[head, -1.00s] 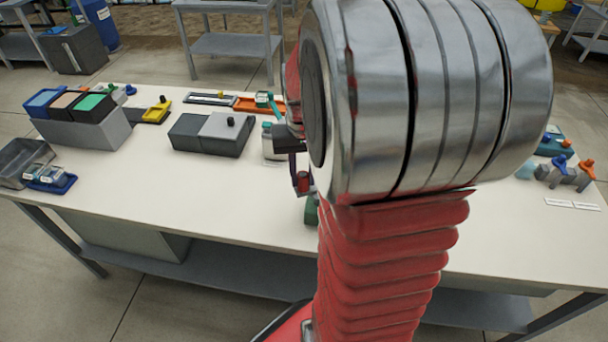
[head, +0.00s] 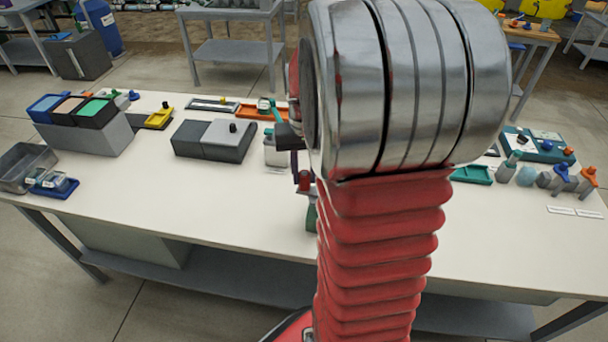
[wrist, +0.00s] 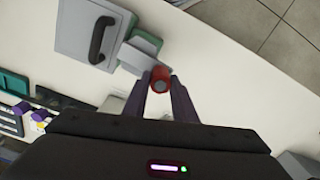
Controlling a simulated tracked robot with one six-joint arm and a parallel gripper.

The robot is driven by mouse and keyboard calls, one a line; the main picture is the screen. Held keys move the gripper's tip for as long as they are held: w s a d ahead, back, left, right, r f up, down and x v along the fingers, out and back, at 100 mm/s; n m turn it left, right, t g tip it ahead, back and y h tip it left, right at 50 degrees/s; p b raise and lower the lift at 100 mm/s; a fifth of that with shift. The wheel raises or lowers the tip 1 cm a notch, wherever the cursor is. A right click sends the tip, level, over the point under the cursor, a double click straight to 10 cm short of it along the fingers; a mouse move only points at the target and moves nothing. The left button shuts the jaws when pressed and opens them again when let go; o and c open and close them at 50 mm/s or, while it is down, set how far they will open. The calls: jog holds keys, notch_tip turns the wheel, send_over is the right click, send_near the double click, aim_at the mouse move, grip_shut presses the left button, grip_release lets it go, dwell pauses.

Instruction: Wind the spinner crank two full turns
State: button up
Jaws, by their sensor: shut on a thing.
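The crank's red knob (wrist: 160,84) sits between the two dark purple fingers of my gripper (wrist: 161,79) in the wrist view. My gripper is shut on it. Just beyond the knob is a grey and green block (wrist: 140,51), beside a grey box (wrist: 72,38) with a black curved handle. I cannot tell which of these parts belong to the spinner. In the head view the red knob (head: 304,182) shows just left of my red arm, near a green part. The arm hides most of the spinner and crank there.
On the white table (head: 120,185), a grey two-part box (head: 213,139) and colored bins (head: 75,106) stand to the left. A green tray (head: 471,175) and small orange-handled and blue-topped fittings (head: 588,177) stand to the right. The table's front middle is clear.

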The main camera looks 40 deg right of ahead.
jog(key=shift+w+d, duration=0.1)
jog(key=shift+d, duration=0.3)
jog(key=o, duration=0.9)
jog(key=shift+a, duration=0.1)
notch_tip(320, 180, up, 14)
jog(key=shift+f, duration=0.15)
